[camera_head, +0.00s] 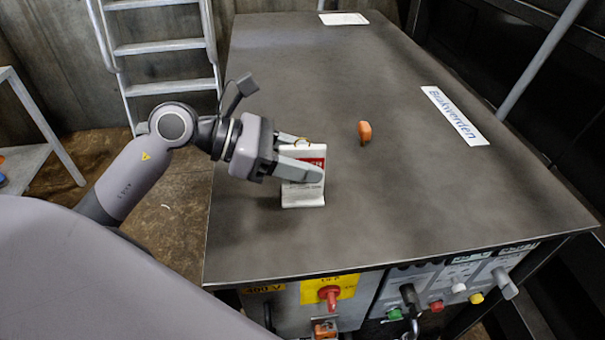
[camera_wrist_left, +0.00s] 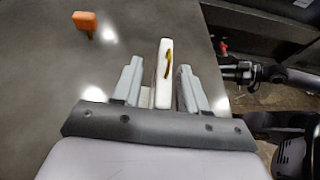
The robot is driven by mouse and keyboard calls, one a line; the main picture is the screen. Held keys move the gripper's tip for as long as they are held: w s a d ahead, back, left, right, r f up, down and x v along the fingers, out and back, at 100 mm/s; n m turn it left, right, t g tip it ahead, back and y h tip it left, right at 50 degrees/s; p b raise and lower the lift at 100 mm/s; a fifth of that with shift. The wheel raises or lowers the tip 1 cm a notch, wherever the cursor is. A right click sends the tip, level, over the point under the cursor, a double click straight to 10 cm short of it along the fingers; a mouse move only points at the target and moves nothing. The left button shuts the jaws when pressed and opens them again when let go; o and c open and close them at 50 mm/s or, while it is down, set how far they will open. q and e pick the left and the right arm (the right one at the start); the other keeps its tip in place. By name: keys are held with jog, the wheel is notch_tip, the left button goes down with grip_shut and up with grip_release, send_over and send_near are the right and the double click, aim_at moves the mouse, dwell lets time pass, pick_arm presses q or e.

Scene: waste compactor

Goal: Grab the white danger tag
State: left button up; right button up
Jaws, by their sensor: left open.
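The white danger tag (camera_head: 303,193) stands upright on the dark metal top of the compactor, near its left edge. It has a red band and a small brass-coloured loop at its top. My left gripper (camera_head: 300,157) reaches in from the left and is open, with one finger in front of the tag and one behind. In the left wrist view the tag (camera_wrist_left: 163,75) stands between the two spread fingers (camera_wrist_left: 158,90), with a gap showing on each side. The finger in front hides part of the tag's face in the head view. My right gripper is not in view.
An orange object (camera_head: 365,131) stands on the top (camera_head: 420,215) to the right of the tag. A white sign (camera_head: 453,115) lies farther right, and a white sheet (camera_head: 343,19) at the far edge. A control panel with a red switch (camera_head: 329,294) is at the front. A ladder (camera_head: 160,47) stands behind left.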

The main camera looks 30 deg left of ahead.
pick_arm(q)
grip_shut()
jog(key=shift+r, duration=0.15)
